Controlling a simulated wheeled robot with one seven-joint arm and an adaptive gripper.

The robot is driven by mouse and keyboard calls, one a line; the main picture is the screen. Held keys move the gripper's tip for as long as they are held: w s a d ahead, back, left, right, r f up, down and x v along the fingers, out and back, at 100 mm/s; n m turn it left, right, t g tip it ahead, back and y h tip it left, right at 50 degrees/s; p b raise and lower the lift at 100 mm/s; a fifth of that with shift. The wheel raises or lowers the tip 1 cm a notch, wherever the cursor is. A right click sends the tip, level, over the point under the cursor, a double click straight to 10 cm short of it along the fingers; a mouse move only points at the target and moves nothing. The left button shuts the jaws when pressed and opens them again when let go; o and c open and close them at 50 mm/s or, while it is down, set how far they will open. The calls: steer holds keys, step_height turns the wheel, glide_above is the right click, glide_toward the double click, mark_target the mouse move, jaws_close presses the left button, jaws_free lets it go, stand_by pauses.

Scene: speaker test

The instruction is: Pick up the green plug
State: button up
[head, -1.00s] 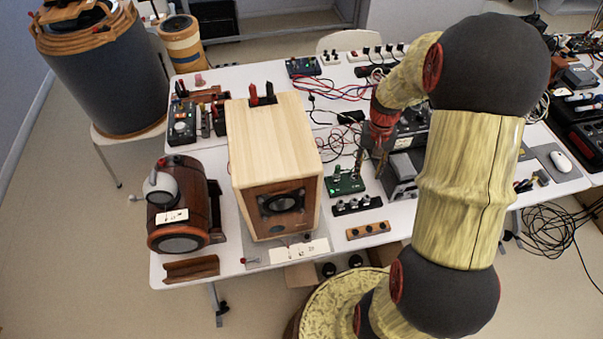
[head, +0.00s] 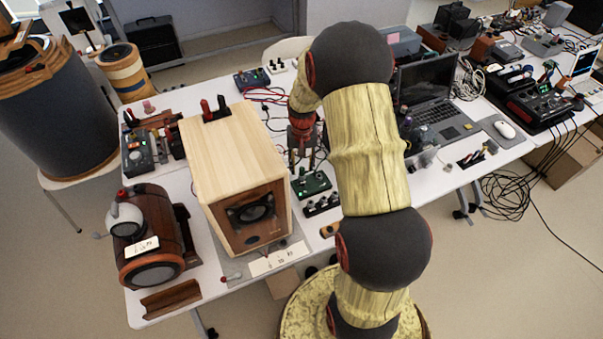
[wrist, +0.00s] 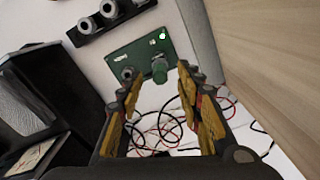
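In the head view the board (head: 311,184) lies on the white table just right of the wooden speaker; the plug is too small to make out there. My gripper (head: 303,162) points down above the back of the board. In the wrist view my gripper (wrist: 157,84) is open, its two orange-and-black fingers apart. The plug appears in line with the gap between the fingertips, and I see nothing held.
The wooden speaker (head: 235,180) stands close beside my gripper. A black strip with knobs (head: 321,205) lies in front of the board. Loose cables (wrist: 165,130) lie near the fingers. A laptop (head: 428,100) is at the right.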

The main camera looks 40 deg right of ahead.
mark_target(302, 173)
step_height(302, 173, down, 2)
steer(key=shift+f, duration=0.25)
steer(key=shift+c, duration=0.2)
jaws_close()
